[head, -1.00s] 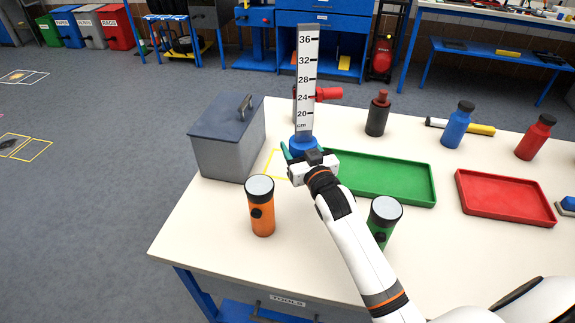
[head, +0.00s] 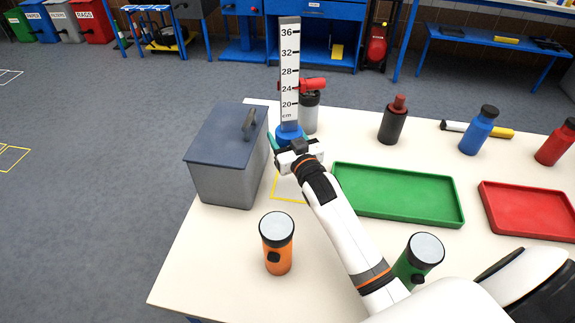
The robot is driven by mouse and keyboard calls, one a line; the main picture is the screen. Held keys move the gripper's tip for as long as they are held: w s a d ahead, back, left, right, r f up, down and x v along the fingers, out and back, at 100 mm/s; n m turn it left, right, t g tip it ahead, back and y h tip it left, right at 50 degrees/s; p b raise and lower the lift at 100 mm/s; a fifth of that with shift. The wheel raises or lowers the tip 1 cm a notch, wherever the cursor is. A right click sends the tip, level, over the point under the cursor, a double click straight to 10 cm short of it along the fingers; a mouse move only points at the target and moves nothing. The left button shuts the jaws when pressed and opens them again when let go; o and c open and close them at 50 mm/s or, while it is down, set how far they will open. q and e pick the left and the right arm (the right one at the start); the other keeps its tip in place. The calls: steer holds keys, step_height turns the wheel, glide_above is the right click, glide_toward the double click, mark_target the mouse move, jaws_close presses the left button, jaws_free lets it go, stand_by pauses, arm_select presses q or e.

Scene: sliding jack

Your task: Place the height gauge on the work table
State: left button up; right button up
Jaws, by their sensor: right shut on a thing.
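The height gauge (head: 290,75) is a tall white scale with black marks and numbers, upright on a round blue base. A red part sticks out to its right, though I cannot tell whether it belongs to the gauge. My right gripper (head: 290,146) is shut on the gauge at its blue base. The gauge is over the far left part of the work table (head: 335,245), beside the grey box. I cannot tell whether the base touches the table top. A yellow outlined square (head: 288,198) is marked on the table, partly hidden by my right arm. My left gripper is not in view.
A grey lidded box (head: 225,175) stands close left of the gripper. A grey canister (head: 310,113) is just behind the gauge.

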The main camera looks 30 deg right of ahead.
steer(key=f, duration=0.1)
steer(key=s+f, duration=0.1)
steer(key=shift+f, duration=0.7)
steer(key=f, duration=0.3)
steer(key=shift+w+f, duration=0.2)
steer(key=shift+f, duration=0.3)
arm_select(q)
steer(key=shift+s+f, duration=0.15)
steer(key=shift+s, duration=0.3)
arm_select(e)
steer(key=shift+f, duration=0.1)
steer(key=o, duration=1.2)
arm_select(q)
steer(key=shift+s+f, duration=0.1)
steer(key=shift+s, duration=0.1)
